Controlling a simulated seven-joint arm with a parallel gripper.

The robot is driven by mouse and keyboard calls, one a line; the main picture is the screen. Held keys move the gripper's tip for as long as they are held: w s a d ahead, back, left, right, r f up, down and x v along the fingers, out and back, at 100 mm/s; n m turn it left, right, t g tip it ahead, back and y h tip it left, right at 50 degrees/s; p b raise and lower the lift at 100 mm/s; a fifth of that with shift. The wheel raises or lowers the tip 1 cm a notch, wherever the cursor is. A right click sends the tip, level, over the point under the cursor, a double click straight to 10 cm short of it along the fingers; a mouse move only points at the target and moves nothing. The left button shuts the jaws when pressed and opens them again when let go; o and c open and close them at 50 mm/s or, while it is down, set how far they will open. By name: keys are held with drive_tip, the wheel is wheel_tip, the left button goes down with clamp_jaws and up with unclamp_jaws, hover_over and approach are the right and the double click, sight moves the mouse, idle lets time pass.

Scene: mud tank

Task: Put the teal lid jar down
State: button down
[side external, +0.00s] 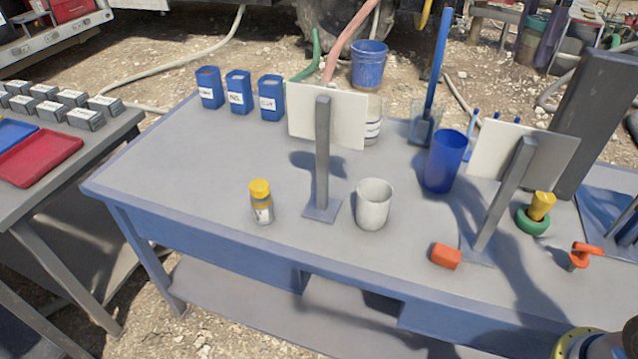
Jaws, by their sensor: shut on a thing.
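I cannot make out a jar with a teal lid in this view. A small clear jar with a yellow lid (261,202) stands upright on the grey worktable (170,165), left of a white cup (373,205). My gripper's fingers do not show, so what they hold is hidden from this view. A rounded yellow and dark part is cut off at the bottom right corner; I cannot tell what it is.
Two upright white panels (314,112) (500,150) on grey posts stand on the table. A blue cup (445,160), an orange block (446,256), a green ring with a yellow piece (535,214) and several blue containers (238,92) are also there. The left front tabletop is clear.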

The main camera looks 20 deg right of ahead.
drive_tip(key=s+a, duration=0.2)
drive_tip(key=a, duration=2.7)
wheel_tip(320, 180, down, 26)
drive_tip(key=shift+m, duration=0.3)
drive_tip(key=w+a+f, duration=0.1)
drive_tip(key=w+f, duration=0.2)
drive_tip(key=w, duration=0.1)
drive_tip(key=w+a+f, duration=0.2)
drive_tip(key=w+f, duration=0.1)
drive_tip(key=w+a+f, duration=0.2)
drive_tip(key=w, duration=0.2)
drive_tip(key=shift+w+f, duration=0.35)
drive_tip(key=shift+f, duration=0.05)
drive_tip(key=shift+w+a+f, duration=0.2)
drive_tip(key=shift+w+f, duration=0.2)
drive_tip(key=shift+f, duration=0.15)
drive_tip(key=shift+w+f, duration=0.1)
drive_tip(key=shift+f, duration=1.5)
